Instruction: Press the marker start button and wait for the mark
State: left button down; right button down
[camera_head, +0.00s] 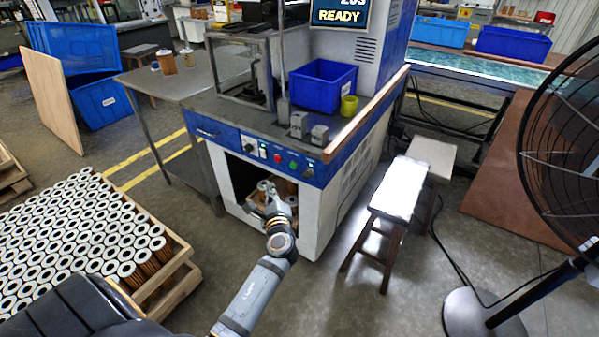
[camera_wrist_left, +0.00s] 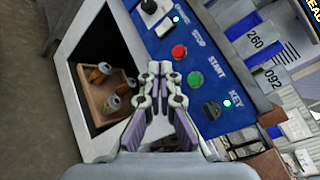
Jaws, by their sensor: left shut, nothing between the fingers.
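The marker machine's blue control panel (camera_head: 235,143) carries a green START button (camera_head: 293,165) to the right of a red STOP button (camera_head: 278,158). In the left wrist view the green START button (camera_wrist_left: 195,79) stands just right of my fingertips, and the red button (camera_wrist_left: 179,51) lies above and between. My left gripper (camera_head: 268,187) is in front of the machine, below the panel in the picture. Its fingers (camera_wrist_left: 160,69) are together and empty; I cannot tell any contact with the panel. The machine's display (camera_head: 340,14) reads READY. My right gripper is not in view.
Below the panel is an open bay with a box of cartridges (camera_wrist_left: 101,76). A black key switch (camera_wrist_left: 212,110) sits beside START. A blue bin (camera_head: 322,86) stands on the machine top. A stool (camera_head: 397,190) and a fan (camera_head: 570,150) are at right, a cartridge pallet (camera_head: 178,262) at left.

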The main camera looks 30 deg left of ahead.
aim_at(286, 162)
pick_arm(q)
jog(key=shift+w, duration=0.1)
